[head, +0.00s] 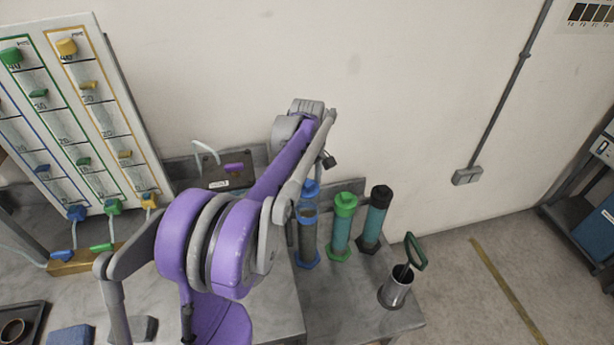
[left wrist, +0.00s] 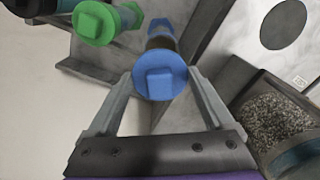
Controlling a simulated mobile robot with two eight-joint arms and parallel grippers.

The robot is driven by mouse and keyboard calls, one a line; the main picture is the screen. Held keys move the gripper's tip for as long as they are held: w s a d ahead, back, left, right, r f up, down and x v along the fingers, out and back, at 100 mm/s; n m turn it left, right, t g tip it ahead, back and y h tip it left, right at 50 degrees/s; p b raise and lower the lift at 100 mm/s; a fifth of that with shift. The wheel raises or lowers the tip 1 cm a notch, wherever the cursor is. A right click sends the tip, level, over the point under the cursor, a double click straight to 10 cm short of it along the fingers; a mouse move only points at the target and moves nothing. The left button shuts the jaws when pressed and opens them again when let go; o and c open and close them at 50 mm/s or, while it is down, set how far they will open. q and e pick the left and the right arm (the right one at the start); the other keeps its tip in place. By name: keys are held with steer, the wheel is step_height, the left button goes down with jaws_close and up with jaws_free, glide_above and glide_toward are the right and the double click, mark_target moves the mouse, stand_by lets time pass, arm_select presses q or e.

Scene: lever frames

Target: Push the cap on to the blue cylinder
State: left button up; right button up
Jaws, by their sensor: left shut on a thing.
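The blue cap (head: 310,188) is at the top end of the upright blue cylinder (head: 307,240), partly behind my left arm in the head view. In the left wrist view the cap (left wrist: 160,75) faces the camera, with a dark section and blue part of the cylinder (left wrist: 160,28) behind it. I cannot tell whether the cap is fully seated. My left gripper (left wrist: 161,82) is shut on the cap, one finger on each side. In the head view my wrist is above the cylinder and its fingertips are mostly hidden. My right gripper is not in view.
A green-capped cylinder (head: 343,225) and a black-capped one (head: 374,218) stand close to the right of the blue one. A metal cup (head: 396,290) with a green-handled tool is at the bench's front right. A wall is behind; a gauge board (head: 70,110) stands left.

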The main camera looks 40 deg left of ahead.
arm_select(q)
steer(key=shift+s+d+f, duration=0.2)
steer(key=shift+s, duration=0.05)
steer(key=shift+s+f, duration=0.1)
steer(key=shift+f, duration=0.2)
steer(key=shift+f+b, duration=1.4)
steer(key=shift+f, duration=1.2)
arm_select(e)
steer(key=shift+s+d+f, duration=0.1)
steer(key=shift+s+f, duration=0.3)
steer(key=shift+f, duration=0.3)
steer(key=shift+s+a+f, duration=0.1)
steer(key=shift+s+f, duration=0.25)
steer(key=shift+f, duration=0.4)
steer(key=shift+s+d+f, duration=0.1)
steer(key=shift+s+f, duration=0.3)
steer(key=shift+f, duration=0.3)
arm_select(q)
steer(key=shift+f, duration=0.15)
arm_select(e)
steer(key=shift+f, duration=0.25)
arm_select(q)
steer(key=o, duration=1.1)
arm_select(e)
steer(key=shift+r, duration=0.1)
